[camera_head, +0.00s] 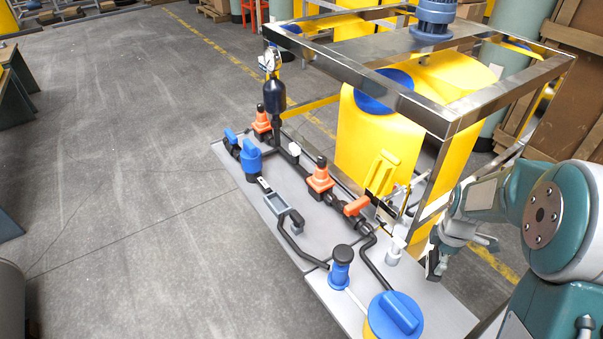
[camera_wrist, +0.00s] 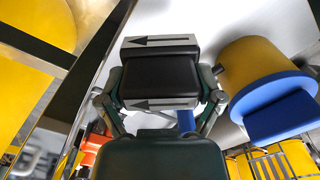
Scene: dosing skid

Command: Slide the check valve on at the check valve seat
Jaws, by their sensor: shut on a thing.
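The check valve (camera_wrist: 160,76) is a black block with grey side plates, each marked with a black arrow pointing left in the wrist view. My gripper (camera_wrist: 160,98) is shut on it, with a finger at either side. I cannot tell for certain which fitting is the check valve seat. A small white fitting (camera_head: 395,251) stands on the plate left of my gripper.
A blue-capped yellow container (camera_head: 395,315) stands at the plate's front; it also shows in the wrist view (camera_wrist: 262,80). A steel frame (camera_head: 443,125) around yellow tanks rises behind. Black pipes with orange fittings (camera_head: 320,178) line the plate. Open floor lies left.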

